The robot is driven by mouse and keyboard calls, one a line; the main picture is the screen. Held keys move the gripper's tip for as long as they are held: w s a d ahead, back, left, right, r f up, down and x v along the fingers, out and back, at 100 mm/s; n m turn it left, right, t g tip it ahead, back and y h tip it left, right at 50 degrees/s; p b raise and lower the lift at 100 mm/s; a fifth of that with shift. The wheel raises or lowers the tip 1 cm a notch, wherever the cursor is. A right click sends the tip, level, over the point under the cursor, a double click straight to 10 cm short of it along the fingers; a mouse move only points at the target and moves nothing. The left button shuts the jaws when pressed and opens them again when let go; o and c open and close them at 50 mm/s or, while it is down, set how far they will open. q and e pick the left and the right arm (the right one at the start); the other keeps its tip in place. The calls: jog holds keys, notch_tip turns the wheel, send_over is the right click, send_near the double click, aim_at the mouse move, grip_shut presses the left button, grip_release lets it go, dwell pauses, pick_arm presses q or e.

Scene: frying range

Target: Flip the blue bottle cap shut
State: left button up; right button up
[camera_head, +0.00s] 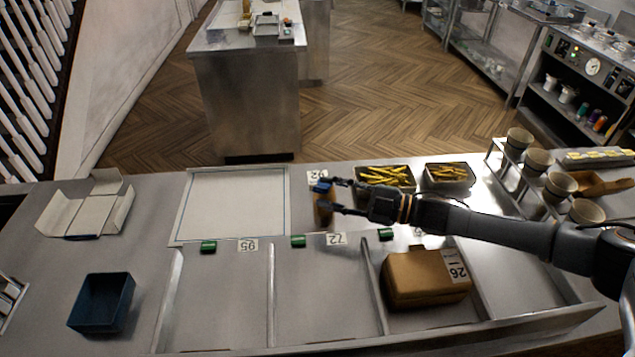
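A small brown bottle (323,208) with a blue cap (321,187) stands on the steel counter near its far edge, right of the white framed board. Whether the cap is open or shut is too small to tell. My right gripper (335,195) reaches in from the right. Its two fingers are spread apart, with the tips at the bottle. The upper fingertip is close to the blue cap; I cannot tell whether it touches. My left gripper is not in view.
Two trays of fries (385,178) (449,175) stand behind my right arm. A brown box (425,280) lies in a front bay. Small green blocks (298,241) and number cards line the dividers. A dark blue bin (101,303) and an open carton (86,208) are left. Cups (519,141) stand right.

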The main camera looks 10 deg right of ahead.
aim_at(319, 188)
jog(key=shift+p+x, duration=0.35)
jog(key=shift+x, duration=1.25)
grip_shut()
jog(key=m, duration=0.3)
jog(key=shift+w+d+r+p, duration=0.1)
jog(key=shift+w+r+p, duration=0.2)
jog(key=shift+r+p, duration=0.1)
jog(key=shift+w+d+r+m+p, duration=0.1)
jog(key=shift+w+m+p, duration=0.1)
jog(key=shift+m, duration=0.75)
jog(key=shift+w+r+m+p, duration=0.1)
jog(key=shift+w+m+p, duration=0.1)
jog(key=shift+m, duration=0.75)
